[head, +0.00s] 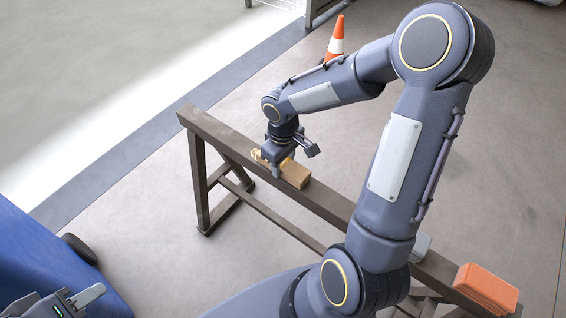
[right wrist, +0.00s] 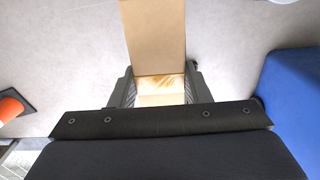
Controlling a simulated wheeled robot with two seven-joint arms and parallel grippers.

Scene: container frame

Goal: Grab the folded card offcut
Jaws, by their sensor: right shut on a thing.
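The folded card offcut (head: 297,174) is a tan piece at the beam of a wooden trestle (head: 330,205) in the head view. My right gripper (head: 278,158) points down there and is shut on it; a yellowish part shows on the gripper's left. In the right wrist view tan card (right wrist: 155,38) runs up from between the fingers of the right gripper (right wrist: 160,95), with a shiny golden-brown patch near them. I cannot tell whether the card touches the beam. My left gripper (head: 80,298) is at the bottom left, partly cut off and away from the card.
An orange-red block (head: 487,288) and a small grey thing (head: 420,246) are at the beam's near right end. An orange and white cone (head: 336,38) stands on the floor behind. A blue object (head: 50,265) is at the lower left.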

